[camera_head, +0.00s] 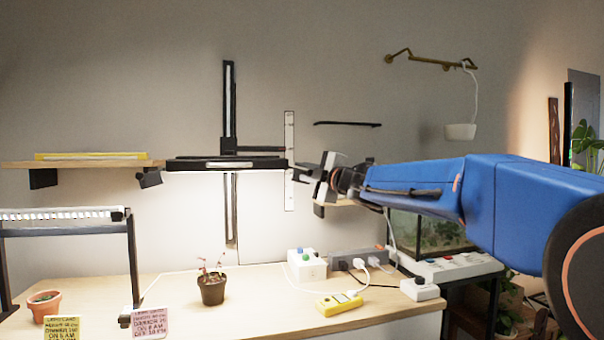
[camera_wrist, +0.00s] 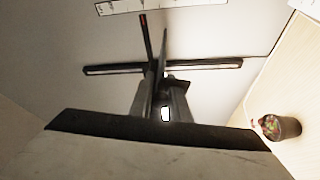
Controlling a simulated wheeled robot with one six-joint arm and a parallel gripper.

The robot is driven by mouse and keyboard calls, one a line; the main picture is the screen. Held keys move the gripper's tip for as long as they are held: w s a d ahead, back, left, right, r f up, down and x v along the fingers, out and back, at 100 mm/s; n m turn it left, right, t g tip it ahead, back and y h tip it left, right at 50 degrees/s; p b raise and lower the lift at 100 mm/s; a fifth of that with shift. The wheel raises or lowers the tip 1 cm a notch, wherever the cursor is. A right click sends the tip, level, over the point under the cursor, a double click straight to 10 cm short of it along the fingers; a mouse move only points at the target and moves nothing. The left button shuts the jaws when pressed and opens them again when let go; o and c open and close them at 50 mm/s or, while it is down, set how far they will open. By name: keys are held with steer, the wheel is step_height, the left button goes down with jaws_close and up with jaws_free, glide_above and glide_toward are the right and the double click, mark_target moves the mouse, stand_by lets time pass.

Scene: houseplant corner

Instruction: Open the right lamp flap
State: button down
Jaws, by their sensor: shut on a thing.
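The lamp (camera_head: 225,163) is a long black bar with a lit underside, mounted on the wall at mid-height. My gripper (camera_head: 306,172) is at the lamp's right end, shut on the right lamp flap, which is mostly hidden by the jaws. How far the right flap is turned is hard to tell.
A potted seedling (camera_head: 213,288) stands on the wooden table (camera_head: 265,312) below. A white switch box (camera_head: 307,264), a yellow device (camera_head: 339,302) and power strips are to its right. A wall shelf (camera_head: 85,163) is at left. Open air lies under the lamp.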

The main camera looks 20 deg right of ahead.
stand_by(0.3)
steer(key=c, duration=1.7)
jaws_free()
steer(key=v, duration=1.7)
steer(key=shift+s, duration=0.2)
